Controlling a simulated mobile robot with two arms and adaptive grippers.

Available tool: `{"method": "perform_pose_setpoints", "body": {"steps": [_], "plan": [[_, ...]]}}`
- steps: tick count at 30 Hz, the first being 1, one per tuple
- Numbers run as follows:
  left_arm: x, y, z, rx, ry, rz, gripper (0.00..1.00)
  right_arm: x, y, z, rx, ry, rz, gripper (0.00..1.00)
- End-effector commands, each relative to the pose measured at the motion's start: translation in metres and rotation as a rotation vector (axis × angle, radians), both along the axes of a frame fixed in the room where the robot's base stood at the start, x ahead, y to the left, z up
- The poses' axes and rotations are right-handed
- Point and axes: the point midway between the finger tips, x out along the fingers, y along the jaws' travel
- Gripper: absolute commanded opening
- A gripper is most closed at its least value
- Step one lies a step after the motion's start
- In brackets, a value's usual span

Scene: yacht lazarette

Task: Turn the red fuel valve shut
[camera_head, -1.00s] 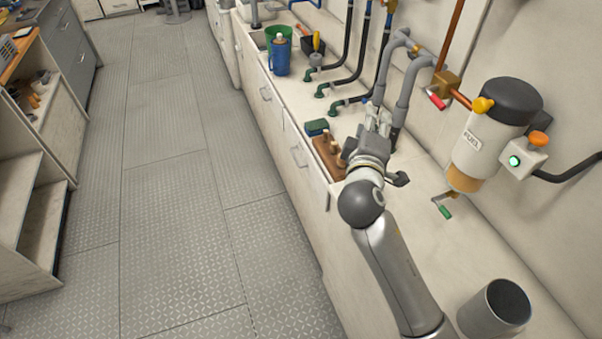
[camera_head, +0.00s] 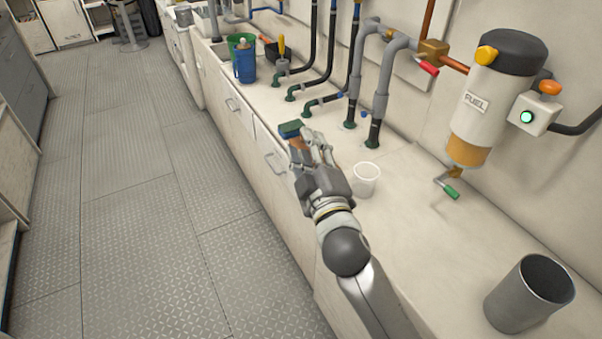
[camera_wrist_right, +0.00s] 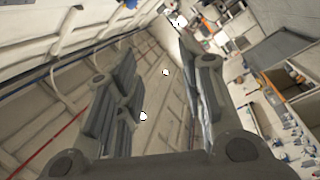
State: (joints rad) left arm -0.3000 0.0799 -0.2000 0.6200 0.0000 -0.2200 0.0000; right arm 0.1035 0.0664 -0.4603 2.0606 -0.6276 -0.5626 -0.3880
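The red valve handle (camera_head: 428,68) sits on a brass valve body (camera_head: 433,50) in the copper pipe on the wall, left of the fuel filter (camera_head: 487,106) marked FUEL. The handle slants down to the right. The red handle is not seen in that view. My left gripper is not in view.
A white cup (camera_head: 366,179) stands just right of my right gripper. Grey pipes (camera_head: 382,85) rise between it and the valve. A green-handled drain tap (camera_head: 451,191) hangs under the filter. A metal canister (camera_head: 528,297) stands near right. The counter between cup and canister is clear.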

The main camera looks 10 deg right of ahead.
Motion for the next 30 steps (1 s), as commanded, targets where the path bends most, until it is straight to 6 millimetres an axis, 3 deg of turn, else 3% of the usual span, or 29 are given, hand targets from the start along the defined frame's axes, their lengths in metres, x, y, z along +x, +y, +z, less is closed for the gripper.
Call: {"method": "perform_pose_setpoints", "body": {"steps": [1,6,20,28,30], "plan": [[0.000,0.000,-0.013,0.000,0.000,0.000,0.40,-0.003,0.002,-0.010,0.015,-0.011,0.015,0.36],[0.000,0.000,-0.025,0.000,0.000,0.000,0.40,-0.009,0.007,-0.017,0.055,-0.038,0.055,0.36],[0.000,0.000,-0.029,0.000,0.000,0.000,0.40,-0.012,0.009,-0.017,0.077,-0.054,0.077,0.36],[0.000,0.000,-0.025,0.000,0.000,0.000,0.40,-0.009,0.007,-0.013,0.084,-0.046,0.065,0.03],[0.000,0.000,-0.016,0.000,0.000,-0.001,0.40,0.002,0.000,-0.004,0.106,-0.024,0.029,0.00]]}}
